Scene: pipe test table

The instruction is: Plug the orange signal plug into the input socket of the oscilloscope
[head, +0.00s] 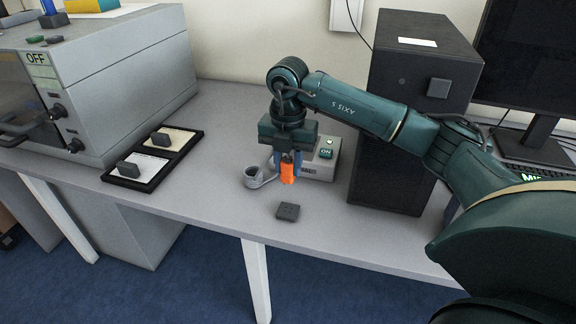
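My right gripper (288,164) comes in from the right over the middle of the table, pointing down. Its blue fingers are on both sides of the orange signal plug (288,174) and appear shut on it. The plug hangs upright; I cannot tell whether its lower end touches the table. Behind the gripper stands a small light grey device (322,168) with a green ON label, partly hidden by the hand. No oscilloscope input socket can be made out for sure. My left gripper is not in view.
A grey coil-like ring (254,180) lies left of the plug, and a small dark block (288,211) lies in front. A tall black cabinet (400,165) and a monitor (527,70) stand right. A black tray (150,182) and large grey OFF machine (135,65) stand left.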

